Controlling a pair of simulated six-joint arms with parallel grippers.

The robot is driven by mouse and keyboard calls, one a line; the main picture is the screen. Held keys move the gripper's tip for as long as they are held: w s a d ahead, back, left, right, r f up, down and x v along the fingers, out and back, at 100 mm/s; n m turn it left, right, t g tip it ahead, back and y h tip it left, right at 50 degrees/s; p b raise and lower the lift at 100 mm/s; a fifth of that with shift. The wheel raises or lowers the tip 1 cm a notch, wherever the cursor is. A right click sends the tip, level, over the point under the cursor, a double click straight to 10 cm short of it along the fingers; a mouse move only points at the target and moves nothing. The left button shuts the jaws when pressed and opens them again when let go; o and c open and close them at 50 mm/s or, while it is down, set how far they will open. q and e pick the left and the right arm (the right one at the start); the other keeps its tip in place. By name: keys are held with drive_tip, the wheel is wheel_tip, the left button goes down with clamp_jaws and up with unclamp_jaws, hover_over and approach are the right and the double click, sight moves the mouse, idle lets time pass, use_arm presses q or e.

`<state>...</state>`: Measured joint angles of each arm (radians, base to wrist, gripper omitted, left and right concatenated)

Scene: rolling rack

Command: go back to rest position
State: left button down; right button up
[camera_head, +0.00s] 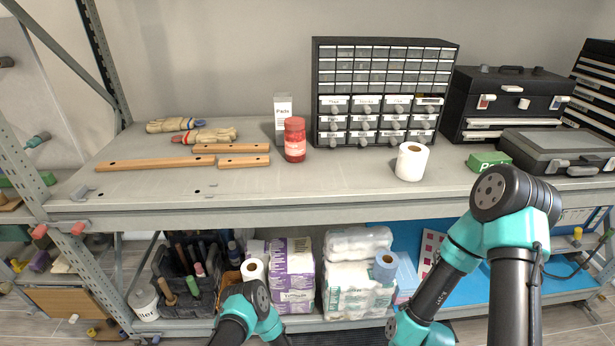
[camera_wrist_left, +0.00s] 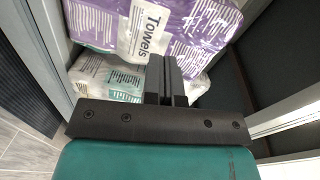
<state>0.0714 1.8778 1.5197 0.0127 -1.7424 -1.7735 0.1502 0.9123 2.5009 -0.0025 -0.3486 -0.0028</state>
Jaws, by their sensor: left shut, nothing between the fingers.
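My left gripper (camera_wrist_left: 164,78) shows in the left wrist view with its two dark fingers shut together and nothing between them. It points toward a purple-and-white pack of towels (camera_wrist_left: 150,25) and a white wrapped pack (camera_wrist_left: 110,80); whether it touches them I cannot tell. In the head view my left arm is low at the bottom centre, in front of the lower shelf, and its fingers are hidden. My right arm stands at the right in the head view, bent in front of the rack. The right gripper is not visible.
The upper shelf (camera_head: 290,185) holds a drawer cabinet (camera_head: 380,70), a red jar (camera_head: 295,140), a paper roll (camera_head: 411,162), a black toolbox (camera_head: 507,100) and wooden sticks. Towel packs (camera_head: 292,275) and a tool caddy (camera_head: 185,285) fill the lower shelf. The upper shelf's front left is mostly clear.

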use_arm(q)
drive_tip(key=s+a+r+n+g+h, duration=0.25)
drive_tip(key=a+r+n+g, duration=0.35)
drive_tip(key=r+n+g, duration=0.3)
drive_tip(key=s+a+r+n+g+h, duration=0.2)
drive_tip(key=s+a+r+n+g, duration=0.2)
drive_tip(key=s+r, duration=1.2)
drive_tip(key=s+n+g, duration=0.3)
drive_tip(key=n, duration=0.1)
drive_tip(key=shift+r+n, duration=0.15)
drive_tip(key=shift+n, duration=0.15)
